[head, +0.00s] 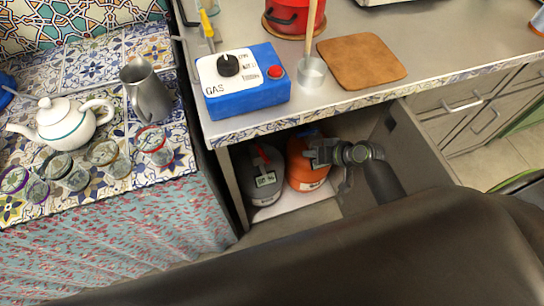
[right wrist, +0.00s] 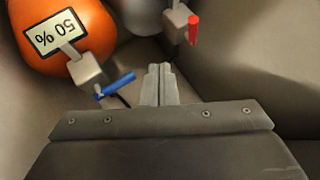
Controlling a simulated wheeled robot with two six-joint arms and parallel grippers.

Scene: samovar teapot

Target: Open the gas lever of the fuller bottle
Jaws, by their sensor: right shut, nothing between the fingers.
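Two gas bottles stand side by side in the open cabinet under the counter. The grey bottle (head: 265,186) is on the left, with a red lever (head: 262,154) on top and a display whose digits I cannot read surely. The orange bottle (head: 306,172) is on the right. In the right wrist view, its label (right wrist: 57,37) reads 50 %, upside down, and its valve has a blue lever (right wrist: 115,84). The red lever (right wrist: 193,29) shows there too. My right gripper (head: 316,153) is shut and empty beside the orange bottle; its fingertips (right wrist: 159,70) appear apart from both levers.
The cabinet side wall (head: 399,135) stands close right of my right arm. Above is the counter edge (head: 330,113), with a blue gas control box (head: 247,93) and a brown board (head: 361,61). A tiled table (head: 120,190) with teapot and glasses is at left.

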